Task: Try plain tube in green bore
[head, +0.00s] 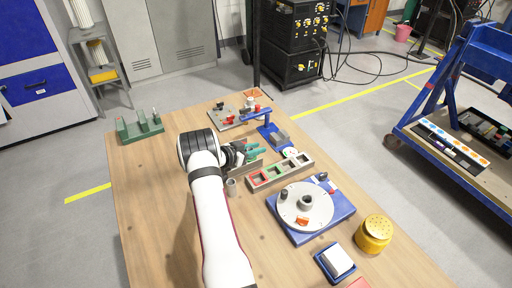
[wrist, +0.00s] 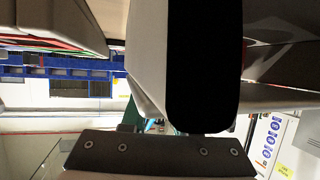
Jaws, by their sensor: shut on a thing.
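My gripper (head: 246,153) is above the table, left of the bore strip and turned sideways. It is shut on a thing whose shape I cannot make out. In the wrist view a large white and black block fills the middle, above a dark bar with screws. A small grey hollow cylinder (head: 231,187) stands on the table just below my gripper; I cannot tell if it is the plain tube. The strip (head: 307,158) has several square openings with coloured rims, one red and one green (head: 275,170).
A green rack (head: 140,132) stands at the far left. A grey plate with red parts (head: 232,117) and a blue fixture (head: 270,134) are behind. A yellow perforated pot (head: 374,234) and a blue tray (head: 322,263) are at front right. The table's left front is clear.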

